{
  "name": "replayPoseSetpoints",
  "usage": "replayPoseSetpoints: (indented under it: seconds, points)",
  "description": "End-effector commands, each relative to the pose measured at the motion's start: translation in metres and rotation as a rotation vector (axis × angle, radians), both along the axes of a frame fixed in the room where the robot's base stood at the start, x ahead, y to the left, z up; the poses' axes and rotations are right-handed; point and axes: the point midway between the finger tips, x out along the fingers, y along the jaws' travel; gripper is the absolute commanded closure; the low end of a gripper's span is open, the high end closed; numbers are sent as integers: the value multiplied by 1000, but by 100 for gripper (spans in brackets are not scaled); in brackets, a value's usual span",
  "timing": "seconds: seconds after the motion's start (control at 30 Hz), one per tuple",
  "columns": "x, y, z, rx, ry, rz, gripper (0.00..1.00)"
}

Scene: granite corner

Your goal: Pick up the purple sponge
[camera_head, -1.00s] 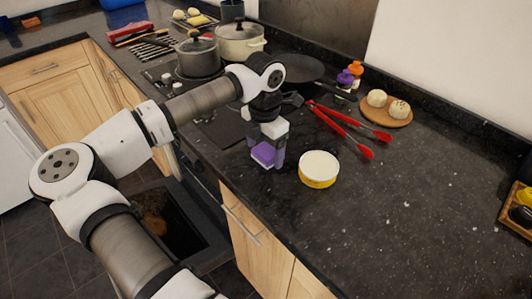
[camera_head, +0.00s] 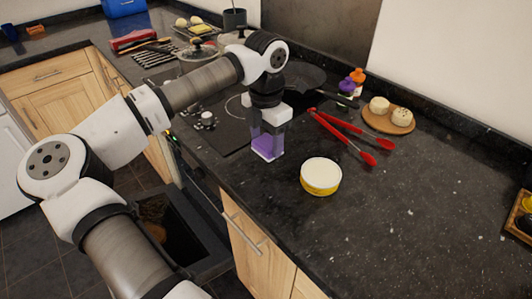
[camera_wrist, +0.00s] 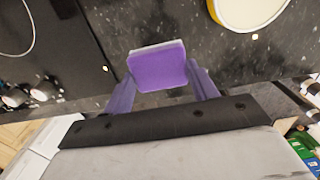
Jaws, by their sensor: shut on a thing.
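The purple sponge (camera_head: 266,149) is a small block with a paler edge. It is held between the fingers of my gripper (camera_head: 267,143) near the front of the dark counter. In the wrist view the sponge (camera_wrist: 158,68) fills the space between the two purplish fingertips of my gripper (camera_wrist: 161,84). My gripper points down and is shut on it. I cannot tell how far the sponge is above the counter.
A yellow tub with a pale lid (camera_head: 321,176) stands just right of the sponge. Red-handled tongs (camera_head: 345,133) lie behind it. A round board (camera_head: 389,120) holds two buns. Pots and the hob are behind my arm.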

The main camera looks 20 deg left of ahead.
Motion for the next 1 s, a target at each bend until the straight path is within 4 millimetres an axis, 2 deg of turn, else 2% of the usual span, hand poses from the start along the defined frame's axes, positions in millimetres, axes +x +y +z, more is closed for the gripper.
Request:
replayPoseSetpoints:
  seconds: [0.3, 0.5, 0.7, 1.0]
  points:
    - [1, -1, 86, 2, -2, 1, 63]
    - [0, -1, 125, 1, -2, 0, 63]
    - [0, 0, 145, 1, 1, -1, 63]
    - [0, 0, 149, 0, 1, -2, 63]
